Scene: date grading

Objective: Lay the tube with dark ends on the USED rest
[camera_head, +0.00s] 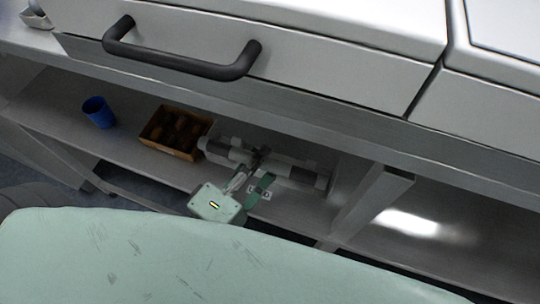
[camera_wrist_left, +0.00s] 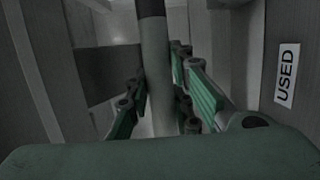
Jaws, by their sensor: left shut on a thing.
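The grey tube with dark ends (camera_wrist_left: 157,62) stands between the green finger pads of my left gripper (camera_wrist_left: 160,105) in the left wrist view. One dark end shows at the top; the other end is hidden by the gripper. In the head view my left gripper (camera_head: 257,172) reaches onto the low shelf and is shut on the tube (camera_head: 284,166), which lies crosswise there. A white USED label (camera_wrist_left: 286,75) is on a grey surface right of the tube in the wrist view. I cannot tell whether the tube touches a rest. My right gripper is not in view.
A brown box (camera_head: 156,147) holding dark dates stands on the shelf left of the tube, with a blue cup (camera_head: 98,112) further left. A drawer with a dark handle (camera_head: 180,64) overhangs the shelf. A shelf upright (camera_head: 372,200) stands to the right.

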